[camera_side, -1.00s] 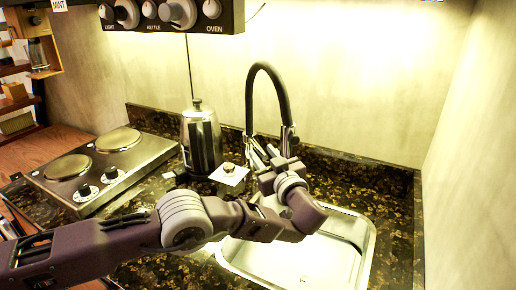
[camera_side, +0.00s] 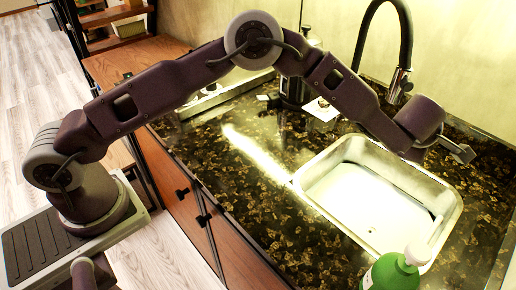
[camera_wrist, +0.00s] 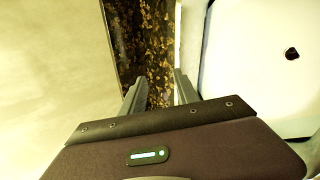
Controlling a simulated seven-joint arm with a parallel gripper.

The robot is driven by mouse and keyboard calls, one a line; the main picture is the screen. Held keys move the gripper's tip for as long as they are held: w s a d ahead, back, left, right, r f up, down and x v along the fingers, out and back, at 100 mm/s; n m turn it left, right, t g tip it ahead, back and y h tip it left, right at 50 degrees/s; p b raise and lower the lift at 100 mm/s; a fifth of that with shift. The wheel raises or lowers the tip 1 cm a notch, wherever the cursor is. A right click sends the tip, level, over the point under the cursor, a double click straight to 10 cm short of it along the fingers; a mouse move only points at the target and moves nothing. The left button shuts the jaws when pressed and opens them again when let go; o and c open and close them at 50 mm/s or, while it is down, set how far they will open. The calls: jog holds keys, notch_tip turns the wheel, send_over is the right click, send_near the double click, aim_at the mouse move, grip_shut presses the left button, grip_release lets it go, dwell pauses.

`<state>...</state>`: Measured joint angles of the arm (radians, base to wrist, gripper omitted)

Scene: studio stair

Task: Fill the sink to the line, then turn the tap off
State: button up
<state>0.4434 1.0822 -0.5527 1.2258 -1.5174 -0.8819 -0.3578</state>
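The steel sink (camera_side: 448,191) is set in the dark speckled counter. Its pale floor shows in the side view; I cannot tell whether water stands in it. A short dark mark shows near its right wall. In the wrist view the sink (camera_wrist: 232,90) is at the right, with a dark round drain (camera_wrist: 291,53). My gripper (camera_side: 468,153) is past the sink's back right corner, apart from the tap. Its fingers (camera_wrist: 158,88) are apart and empty.
A green bottle (camera_side: 388,275) with a pale cap stands at the sink's front edge. A metal pot (camera_side: 293,88) and a small pale plate (camera_side: 320,110) are left of the tap, partly near my arm. The counter (camera_side: 235,165) left of the sink is mostly clear.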

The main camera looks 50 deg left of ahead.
jog(key=d+r+t+h, duration=0.2)
jog(key=d+r+h, duration=0.15)
jog(key=r, duration=1.15)
jog(key=s+d+r+m+t+h, duration=0.1)
jog(key=s+d+r+m+h, duration=0.15)
jog(key=s+r, duration=0.55)
jog(key=s+d+r+m+h, duration=0.1)
jog(key=s+r+m+h, duration=0.3)
jog(key=r, duration=0.8)
jog(key=s+a+f+m+g+y, duration=0.2)
jog(key=s+a+f, duration=0.5)
jog(key=s+a, duration=0.4)
jog(key=s+a+f+m+g+y, duration=0.2)
jog(key=s+a+f+m+y, duration=0.2)
jog(key=s+a+f+m, duration=0.3)
jog(key=s+a+f+m+g+y, duration=0.2)
jog(key=s+a+f, duration=0.4)
jog(key=s+a, duration=0.8)
jog(key=a+m+y, duration=0.1)
jog(key=a+m, duration=0.1)
jog(key=a, duration=0.1)
jog(key=shift+s+f+m+g+y, duration=0.3)
jog(key=shift+s+f+m+g, duration=0.05)
jog(key=shift+f+g, duration=0.05)
